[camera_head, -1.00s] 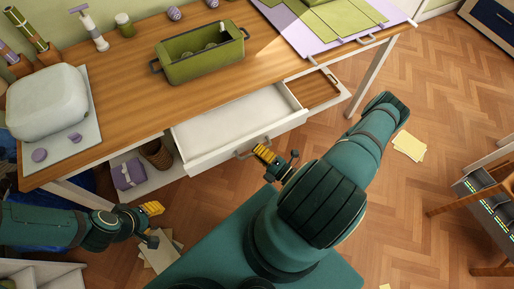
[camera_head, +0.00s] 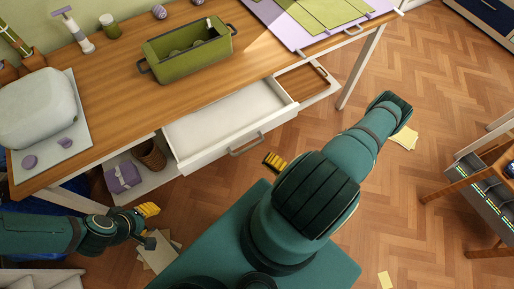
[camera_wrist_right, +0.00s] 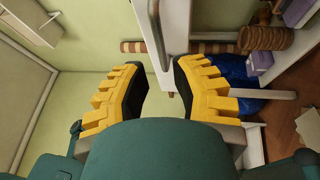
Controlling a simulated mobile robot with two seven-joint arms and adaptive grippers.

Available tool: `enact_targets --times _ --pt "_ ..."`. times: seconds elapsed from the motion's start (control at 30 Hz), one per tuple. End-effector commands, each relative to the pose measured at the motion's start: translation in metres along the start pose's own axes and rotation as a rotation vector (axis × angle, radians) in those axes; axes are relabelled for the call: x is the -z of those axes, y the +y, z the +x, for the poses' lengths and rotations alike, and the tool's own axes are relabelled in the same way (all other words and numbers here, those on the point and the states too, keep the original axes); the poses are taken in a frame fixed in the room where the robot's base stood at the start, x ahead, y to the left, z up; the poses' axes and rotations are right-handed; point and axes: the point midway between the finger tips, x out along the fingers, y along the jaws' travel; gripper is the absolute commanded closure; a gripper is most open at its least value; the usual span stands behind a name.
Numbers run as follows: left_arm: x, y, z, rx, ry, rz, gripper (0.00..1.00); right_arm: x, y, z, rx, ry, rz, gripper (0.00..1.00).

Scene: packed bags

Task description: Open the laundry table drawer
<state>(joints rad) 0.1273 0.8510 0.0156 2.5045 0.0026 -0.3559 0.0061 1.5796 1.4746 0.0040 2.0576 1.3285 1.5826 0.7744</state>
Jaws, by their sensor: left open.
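The laundry table (camera_head: 110,100) has a white drawer (camera_head: 225,120) that stands pulled out, its empty inside showing. Its grey handle (camera_head: 246,144) is on the front panel. My right gripper (camera_head: 274,161) is just right of and below the handle, apart from it, and partly hidden behind my arm in the head view. In the right wrist view the yellow fingers (camera_wrist_right: 160,78) are spread with nothing between them; a grey bar, likely the handle, shows ahead of the gap. My left gripper (camera_head: 149,226) is open and empty below the table's left part.
A second, narrower compartment (camera_head: 307,80) with a wooden inside is out to the right.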

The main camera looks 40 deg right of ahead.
Motion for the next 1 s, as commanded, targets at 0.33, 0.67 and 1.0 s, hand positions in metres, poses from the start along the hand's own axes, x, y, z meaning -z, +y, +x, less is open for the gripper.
enact_targets --times 0.33,0.67,1.0 --pt "0.0 0.0 0.0 0.0 0.0 0.0 0.56 0.0 0.0 -0.042 0.0 0.001 0.001 0.75" --pt "0.0 0.0 0.0 0.0 0.0 0.0 0.56 0.001 0.0 -0.044 -0.001 0.001 0.001 0.75" --pt "0.0 0.0 0.0 0.0 0.0 0.0 0.56 0.001 0.001 -0.042 -0.001 0.009 0.0 0.75"
